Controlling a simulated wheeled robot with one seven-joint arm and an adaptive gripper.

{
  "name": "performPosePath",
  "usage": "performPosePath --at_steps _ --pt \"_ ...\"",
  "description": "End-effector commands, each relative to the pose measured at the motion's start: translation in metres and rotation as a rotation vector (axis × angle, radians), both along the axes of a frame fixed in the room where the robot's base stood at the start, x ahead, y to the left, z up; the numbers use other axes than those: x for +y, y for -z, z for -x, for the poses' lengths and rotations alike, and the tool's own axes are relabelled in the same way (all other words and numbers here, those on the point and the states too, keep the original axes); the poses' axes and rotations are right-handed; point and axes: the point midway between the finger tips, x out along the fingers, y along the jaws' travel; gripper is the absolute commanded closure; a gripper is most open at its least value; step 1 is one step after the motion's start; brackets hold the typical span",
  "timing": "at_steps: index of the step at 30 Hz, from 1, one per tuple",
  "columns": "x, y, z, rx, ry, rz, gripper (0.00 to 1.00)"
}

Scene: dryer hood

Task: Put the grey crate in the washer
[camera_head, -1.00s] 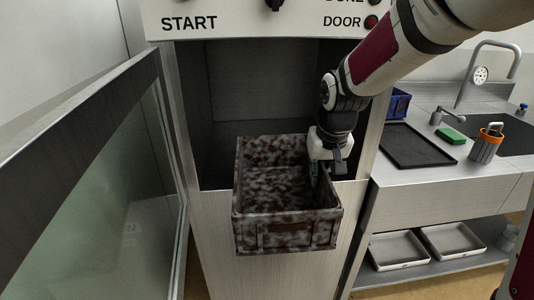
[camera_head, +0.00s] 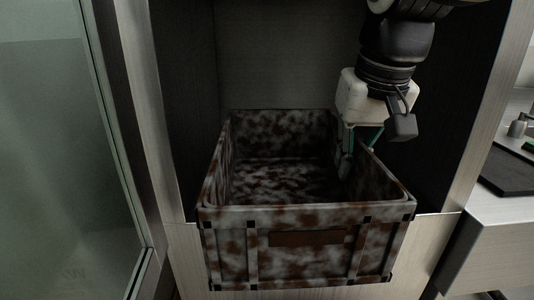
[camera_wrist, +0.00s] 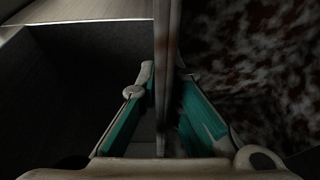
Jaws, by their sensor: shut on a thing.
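The grey crate (camera_head: 300,240) is mottled with dark brown stains and looks empty. Its far part is inside the washer opening (camera_head: 270,60), and its near end sticks out past the front edge. My gripper (camera_head: 356,150) is shut on the crate's right wall, with one finger inside the crate and one outside. In the wrist view the crate wall (camera_wrist: 165,50) runs between the green-padded fingers (camera_wrist: 165,110). The crate's underside is hidden, so I cannot tell whether it touches the washer floor.
The washer's glass door (camera_head: 60,150) stands open at the left. The washer's right frame (camera_head: 490,100) is close to my arm. A counter (camera_head: 510,215) with a dark tray (camera_head: 505,172) lies to the right.

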Motion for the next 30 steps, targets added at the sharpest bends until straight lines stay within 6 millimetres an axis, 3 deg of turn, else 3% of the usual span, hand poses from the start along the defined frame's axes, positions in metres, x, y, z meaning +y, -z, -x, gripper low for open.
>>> performPosePath --at_steps 5,21,25,30 --pt "0.001 0.001 -0.025 0.0 0.0 -0.001 1.0" --pt "0.001 0.001 -0.152 -0.002 -0.002 -0.001 1.0" --pt "0.001 0.0 -0.17 -0.001 -0.002 -0.002 1.0" --pt "0.001 0.001 -0.178 -0.002 -0.001 -0.001 1.0"
